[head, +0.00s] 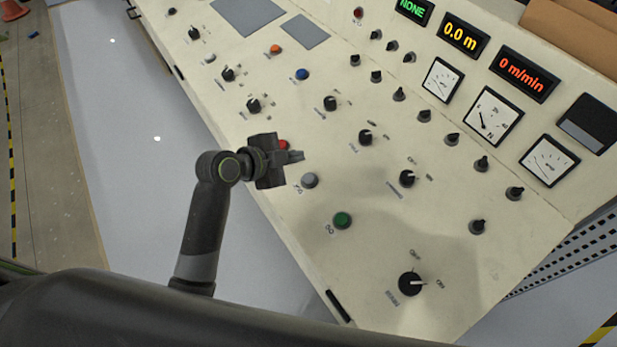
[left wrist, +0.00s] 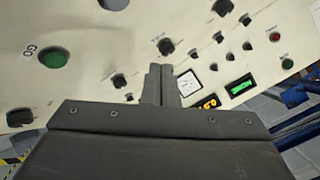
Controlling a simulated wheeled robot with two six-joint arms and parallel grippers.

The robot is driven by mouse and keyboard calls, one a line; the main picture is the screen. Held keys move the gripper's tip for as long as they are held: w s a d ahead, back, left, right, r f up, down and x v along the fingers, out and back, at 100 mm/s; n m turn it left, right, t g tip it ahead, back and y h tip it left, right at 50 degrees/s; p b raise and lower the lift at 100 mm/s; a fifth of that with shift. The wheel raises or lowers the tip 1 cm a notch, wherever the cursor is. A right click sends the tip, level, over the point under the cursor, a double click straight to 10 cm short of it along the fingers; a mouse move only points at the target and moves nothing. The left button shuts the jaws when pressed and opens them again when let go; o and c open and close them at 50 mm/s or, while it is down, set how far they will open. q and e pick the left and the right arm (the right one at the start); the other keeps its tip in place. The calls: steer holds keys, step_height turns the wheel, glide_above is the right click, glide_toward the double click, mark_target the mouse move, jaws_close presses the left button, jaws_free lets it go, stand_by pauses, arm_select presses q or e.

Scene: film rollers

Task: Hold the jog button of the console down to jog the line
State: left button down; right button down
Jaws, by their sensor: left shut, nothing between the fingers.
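The console (head: 455,285) is a cream sloping panel with many knobs and buttons. The jog button is a grey round button (head: 309,180) with a small label beside it; in the left wrist view it shows cut off at the top edge (left wrist: 113,4). My left gripper (head: 298,156) is shut and empty, just above the jog button in the head view and over the panel. It covers part of a red button (head: 283,145). I cannot tell any contact with the panel. The shut fingers also show in the left wrist view (left wrist: 160,85). My right gripper is not in view.
A green GO button (head: 342,220) sits below and right of the jog button, and shows in the left wrist view (left wrist: 52,55). Black knobs (head: 365,138) stand up around. The speed display (head: 523,73) reads 0 m/min. Pale floor (head: 130,130) lies left of the console.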

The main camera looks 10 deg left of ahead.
arm_select(q)
steer(key=b, duration=0.7)
glide_toward(312, 175)
steer(key=shift+w+d+f, duration=0.25)
steer(key=shift+w+d, duration=0.3)
steer(key=shift+w, duration=0.1)
steer(key=shift+w+d+f, duration=0.25)
steer(key=shift+w+d, duration=0.25)
steer(key=shift+w, duration=0.2)
steer(key=shift+w+d+f, duration=0.3)
steer(key=shift+w+d, duration=0.25)
steer(key=shift+w, duration=0.1)
steer(key=shift+f, duration=0.15)
steer(key=shift+d+f+b, duration=0.1)
steer(key=shift+f+b, duration=0.15)
steer(key=shift+b, duration=0.1)
steer(key=shift+w+f+b, duration=0.1)
steer(key=shift+f+b, duration=0.3)
steer(key=shift+f, duration=0.1)
stand_by(1.7)
steer(key=shift+r+p, duration=0.85)
steer(key=shift+r, duration=0.05)
steer(key=r+p, duration=0.3)
steer(key=s+a+r+p, duration=0.1)
steer(key=r, duration=0.1)
